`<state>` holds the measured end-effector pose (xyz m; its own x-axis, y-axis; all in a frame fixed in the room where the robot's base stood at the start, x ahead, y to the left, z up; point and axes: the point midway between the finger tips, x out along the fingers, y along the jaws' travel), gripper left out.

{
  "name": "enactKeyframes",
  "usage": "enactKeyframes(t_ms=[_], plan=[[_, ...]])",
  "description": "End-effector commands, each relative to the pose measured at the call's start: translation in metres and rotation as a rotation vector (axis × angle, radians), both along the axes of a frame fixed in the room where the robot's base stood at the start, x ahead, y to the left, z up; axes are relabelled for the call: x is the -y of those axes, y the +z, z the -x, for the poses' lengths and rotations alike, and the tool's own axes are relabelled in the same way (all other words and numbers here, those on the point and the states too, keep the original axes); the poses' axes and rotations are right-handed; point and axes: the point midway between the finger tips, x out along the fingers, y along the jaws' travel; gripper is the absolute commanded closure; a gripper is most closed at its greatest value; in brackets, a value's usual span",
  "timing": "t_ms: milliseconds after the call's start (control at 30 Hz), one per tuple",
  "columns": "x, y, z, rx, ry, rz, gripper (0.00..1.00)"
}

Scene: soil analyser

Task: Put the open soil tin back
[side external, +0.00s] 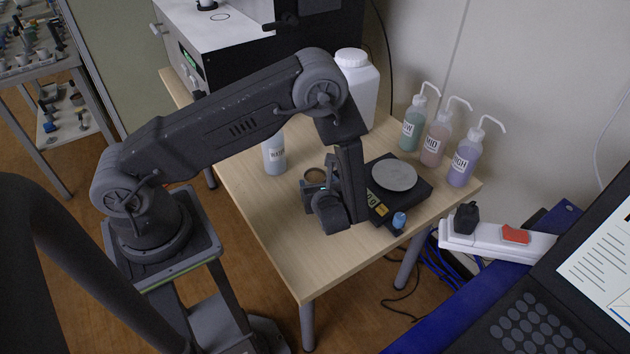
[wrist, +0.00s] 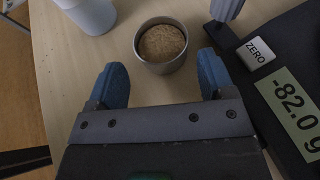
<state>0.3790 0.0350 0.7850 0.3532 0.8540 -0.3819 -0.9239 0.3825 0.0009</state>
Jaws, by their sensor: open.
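The open soil tin (wrist: 161,45) is a small round grey tin with brown soil in it. It stands upright on the table between a bottle and the balance. My gripper (wrist: 160,62) is open, its two blue fingers spread to either side of the tin's near edge, with nothing held between them. In the side external view the tin (side external: 315,174) shows partly behind my gripper (side external: 315,190), which hangs low over the table. The black balance (side external: 413,184) has an empty round pan (side external: 394,176), and its display (wrist: 297,113) reads -82.0 g.
A bottle (side external: 274,156) stands left of the tin. Several labelled wash bottles (side external: 436,138) line the table's back right, and a large white jug (side external: 357,90) stands behind. The front of the wooden table (side external: 300,258) is clear.

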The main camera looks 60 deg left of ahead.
Motion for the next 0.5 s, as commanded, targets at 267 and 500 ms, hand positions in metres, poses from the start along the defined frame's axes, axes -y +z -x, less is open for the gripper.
enactKeyframes(t_ms=[267,500], plan=[[-0.023,-0.007,-0.009,0.0,0.004,0.001,0.24],[-0.048,-0.017,-0.02,0.001,0.001,0.003,0.24]])
